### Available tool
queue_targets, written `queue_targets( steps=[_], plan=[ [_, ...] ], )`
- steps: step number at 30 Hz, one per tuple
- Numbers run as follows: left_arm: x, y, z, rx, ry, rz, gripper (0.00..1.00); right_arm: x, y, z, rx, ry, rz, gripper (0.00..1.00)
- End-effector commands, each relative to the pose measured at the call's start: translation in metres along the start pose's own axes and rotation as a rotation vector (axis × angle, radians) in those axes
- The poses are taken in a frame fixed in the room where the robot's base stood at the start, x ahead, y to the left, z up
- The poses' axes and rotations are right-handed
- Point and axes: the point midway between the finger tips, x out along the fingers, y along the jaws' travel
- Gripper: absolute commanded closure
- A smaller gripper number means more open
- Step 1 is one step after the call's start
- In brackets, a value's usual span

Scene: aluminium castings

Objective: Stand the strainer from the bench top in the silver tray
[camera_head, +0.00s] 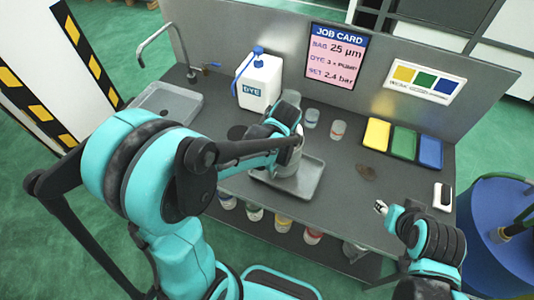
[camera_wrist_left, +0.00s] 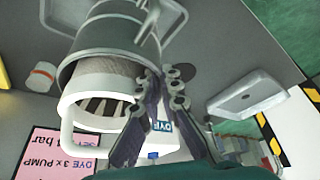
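The silver tray (camera_head: 312,187) lies on the bench near its front edge. The strainer (camera_head: 287,168), a grey cylinder, shows in the tray area, partly hidden by my left arm. In the left wrist view the strainer (camera_wrist_left: 92,42) has a grey outer band, a mesh inside and a white ring with a handle at its open end. Whether its base touches the tray is hidden. My left gripper (camera_wrist_left: 166,80) is at the strainer's side, its fingertips close together and apparently closed on its wall. My right gripper (camera_head: 381,207) is away from the strainer, above the bench's front right; its fingers are too small to judge.
A white dye jug (camera_head: 259,82) stands behind the left gripper. Small jars (camera_head: 338,130) stand beyond the tray. Yellow, green and blue trays (camera_head: 404,143) lie at the right. A sink (camera_head: 168,103) is at the left. A dark round patch (camera_head: 366,172) lies right of the silver tray.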

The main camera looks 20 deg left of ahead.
Motion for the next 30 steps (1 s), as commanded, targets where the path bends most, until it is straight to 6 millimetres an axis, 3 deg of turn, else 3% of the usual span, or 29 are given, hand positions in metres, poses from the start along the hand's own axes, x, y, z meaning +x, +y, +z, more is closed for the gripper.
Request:
queue_targets(
  steps=[5,12,25,28,30],
  plan=[
    [0.009,-0.010,0.002,-0.001,0.000,0.001,1.00,0.002,0.000,0.001,0.000,0.000,0.000,0.60],
    [0.040,-0.009,0.015,0.000,0.001,0.001,1.00,0.009,0.000,0.006,0.000,0.000,0.000,0.60],
    [0.046,-0.009,0.018,0.000,0.001,0.000,1.00,0.012,0.000,0.008,0.000,0.000,0.000,0.60],
    [0.045,-0.009,0.017,0.000,0.000,0.000,0.74,0.011,0.000,0.007,0.000,0.000,0.000,0.60],
    [0.045,-0.009,0.018,0.000,-0.001,0.000,0.74,0.011,0.000,0.007,0.000,0.000,0.000,0.60]
  ],
)
